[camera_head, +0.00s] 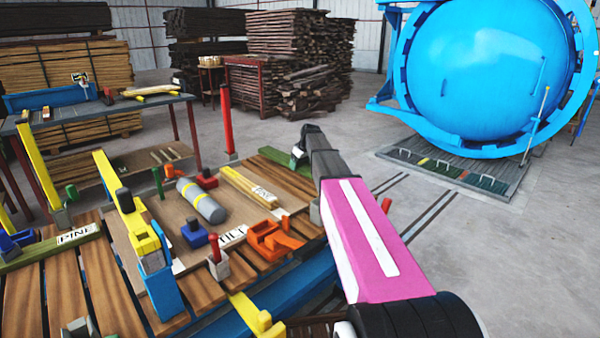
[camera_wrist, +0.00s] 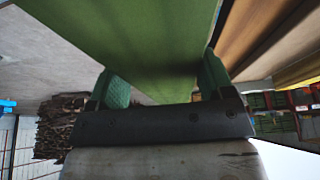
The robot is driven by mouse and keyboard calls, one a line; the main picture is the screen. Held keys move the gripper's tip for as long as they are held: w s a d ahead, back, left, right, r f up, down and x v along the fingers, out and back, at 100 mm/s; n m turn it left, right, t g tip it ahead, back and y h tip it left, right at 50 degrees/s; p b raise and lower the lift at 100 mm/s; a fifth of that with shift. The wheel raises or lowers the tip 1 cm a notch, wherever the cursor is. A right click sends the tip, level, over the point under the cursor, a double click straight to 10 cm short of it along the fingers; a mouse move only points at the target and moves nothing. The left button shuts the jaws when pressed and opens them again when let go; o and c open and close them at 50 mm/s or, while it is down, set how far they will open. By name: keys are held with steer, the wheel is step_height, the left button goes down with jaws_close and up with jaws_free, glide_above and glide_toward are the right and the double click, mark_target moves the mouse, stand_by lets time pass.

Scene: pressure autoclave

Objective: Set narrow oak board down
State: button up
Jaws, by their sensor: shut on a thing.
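My gripper (camera_head: 299,154) is over the far right end of the slatted table, at the end of my pink arm. In the wrist view my gripper (camera_wrist: 163,80) has its green fingers on either side of a long flat green board (camera_wrist: 140,35), and it is shut on it. The board runs away from the fingers to the top of the picture. I see no label or oak grain on it. In the head view my gripper and wrist mostly hide it, so I cannot tell whether it touches the table.
The slatted table (camera_head: 70,290) carries a grey cylinder (camera_head: 200,200), yellow and orange clamps and a green board labelled PINE (camera_head: 50,246). A blue autoclave (camera_head: 480,75) stands at the back right. Timber stacks (camera_head: 300,50) stand behind. The floor right of the table is open.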

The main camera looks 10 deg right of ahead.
mark_target(300, 177)
steer(key=shift+f, duration=2.05)
steer(key=o, duration=1.4)
steer(key=shift+f, duration=0.1)
steer(key=v, duration=1.2)
steer(key=shift+d, duration=0.1)
